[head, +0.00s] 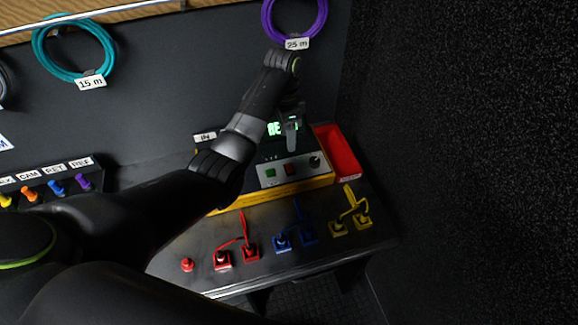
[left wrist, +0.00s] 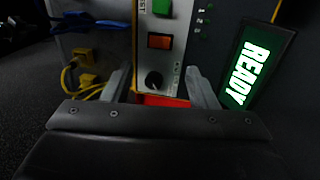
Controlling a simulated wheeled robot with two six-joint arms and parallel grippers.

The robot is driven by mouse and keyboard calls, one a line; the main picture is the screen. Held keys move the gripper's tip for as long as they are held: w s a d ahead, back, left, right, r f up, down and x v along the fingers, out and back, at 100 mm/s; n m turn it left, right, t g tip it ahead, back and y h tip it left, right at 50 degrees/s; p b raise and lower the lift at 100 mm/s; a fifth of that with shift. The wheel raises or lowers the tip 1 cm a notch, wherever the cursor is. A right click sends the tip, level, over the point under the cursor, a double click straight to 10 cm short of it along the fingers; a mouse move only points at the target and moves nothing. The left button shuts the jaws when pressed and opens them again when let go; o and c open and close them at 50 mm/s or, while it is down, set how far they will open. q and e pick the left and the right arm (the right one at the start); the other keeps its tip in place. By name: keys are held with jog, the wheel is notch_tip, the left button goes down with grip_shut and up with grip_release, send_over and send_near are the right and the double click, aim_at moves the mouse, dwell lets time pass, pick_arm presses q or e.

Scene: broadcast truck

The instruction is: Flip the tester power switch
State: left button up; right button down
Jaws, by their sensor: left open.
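The tester (head: 300,188) is a yellow-edged box on the bench with a light grey control panel (head: 270,182). The panel carries a green button (head: 270,172), an orange-red rocker switch (head: 290,170) and a black knob (head: 315,161). Its display (head: 273,129) is lit green and reads READY in the left wrist view (left wrist: 246,75). My left gripper (head: 292,143) is over the tester, partly hiding the display. In the left wrist view its open fingers (left wrist: 160,85) frame the panel's knob end, with the rocker switch (left wrist: 160,41) beyond. Contact cannot be told. My right gripper is out of view.
A red tray (head: 345,165) stands right of the tester. Red, blue and yellow cable connectors (head: 282,241) line the bench front. Coiled teal (head: 48,65) and purple (head: 268,22) cables hang on the back wall. A dark wall (head: 470,150) closes the right side.

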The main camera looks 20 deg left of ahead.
aim_at(289, 168)
pick_arm(q)
jog(key=f+b, duration=0.1)
jog(key=f, duration=0.2)
jog(key=shift+s+d+f+b, duration=0.1)
jog(key=shift+s+f+b, duration=0.15)
jog(key=shift+s+b, duration=0.15)
jog(key=f, duration=0.3)
jog(key=f+p, duration=0.1)
jog(key=f, duration=0.1)
jog(key=shift+s+d+f, duration=0.1)
jog(key=shift+s+d, duration=0.15)
jog(key=shift+s, duration=0.05)
jog(key=shift+f, duration=0.25)
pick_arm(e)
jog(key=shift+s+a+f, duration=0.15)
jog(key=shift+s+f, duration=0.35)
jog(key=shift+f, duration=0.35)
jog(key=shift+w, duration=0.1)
